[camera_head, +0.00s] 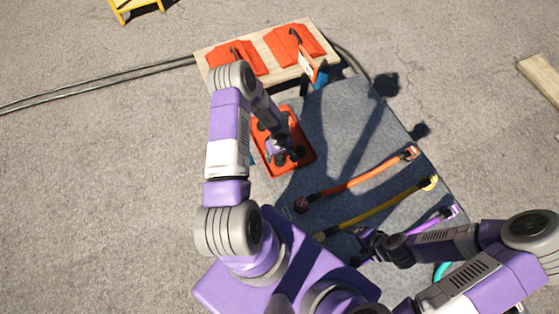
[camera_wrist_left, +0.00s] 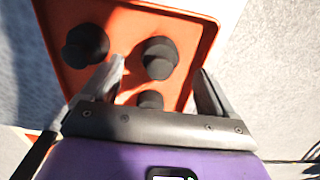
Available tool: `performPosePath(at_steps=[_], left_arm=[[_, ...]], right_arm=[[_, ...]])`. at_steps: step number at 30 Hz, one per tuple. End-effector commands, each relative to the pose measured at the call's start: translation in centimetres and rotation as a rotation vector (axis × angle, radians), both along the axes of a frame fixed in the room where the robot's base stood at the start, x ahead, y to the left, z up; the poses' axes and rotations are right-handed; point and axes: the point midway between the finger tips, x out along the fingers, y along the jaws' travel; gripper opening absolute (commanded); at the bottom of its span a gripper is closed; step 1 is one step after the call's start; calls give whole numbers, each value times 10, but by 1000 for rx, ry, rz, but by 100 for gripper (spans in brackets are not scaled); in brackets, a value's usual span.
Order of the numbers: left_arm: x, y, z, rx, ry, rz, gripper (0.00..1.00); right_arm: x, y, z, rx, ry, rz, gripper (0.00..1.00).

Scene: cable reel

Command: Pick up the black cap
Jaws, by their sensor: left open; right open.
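Several black caps sit in an orange tray (camera_head: 308,166), which also shows in the left wrist view (camera_wrist_left: 130,20). In that view one black cap (camera_wrist_left: 160,56) lies between my left gripper's fingertips, with no contact that I can make out. Another cap (camera_wrist_left: 86,44) stands to the left, outside the fingers, and a third (camera_wrist_left: 150,99) is partly hidden by the gripper body. My left gripper (camera_wrist_left: 162,70) is open over the tray; in the head view it (camera_head: 281,147) partly hides the tray. My right gripper (camera_head: 366,244) is open near the cable ends, away from the caps.
Orange (camera_head: 360,182), yellow (camera_head: 385,210) and purple (camera_head: 432,220) cables lie on the grey mat (camera_head: 340,130). A wooden board (camera_head: 270,72) with orange pieces is at the back. A blue-and-orange object (camera_head: 318,74) stands beside it. The mat right of the tray is clear.

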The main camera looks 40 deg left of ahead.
Motion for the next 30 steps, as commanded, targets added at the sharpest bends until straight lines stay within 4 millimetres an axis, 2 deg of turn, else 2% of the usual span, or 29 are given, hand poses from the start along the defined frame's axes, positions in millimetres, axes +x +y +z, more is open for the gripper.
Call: performPosePath(at_steps=[1, 4, 12, 25, 30], left_arm=[[-1, -1, -13, 0, 0, -1, 88], [-1, -1, -26, 0, 0, 0, 88], [0, 0, -27, 0, -1, 0, 86], [0, 0, -27, 0, -1, 0, 20], [0, 0, -27, 0, -1, 0, 20]], right_arm=[[0, 0, -10, 0, 0, 0, 83], [0, 0, -15, 0, 0, 0, 83], [0, 0, -14, 0, 0, 0, 83], [0, 0, -14, 0, 0, 0, 83], [0, 0, -14, 0, 0, 0, 83]])
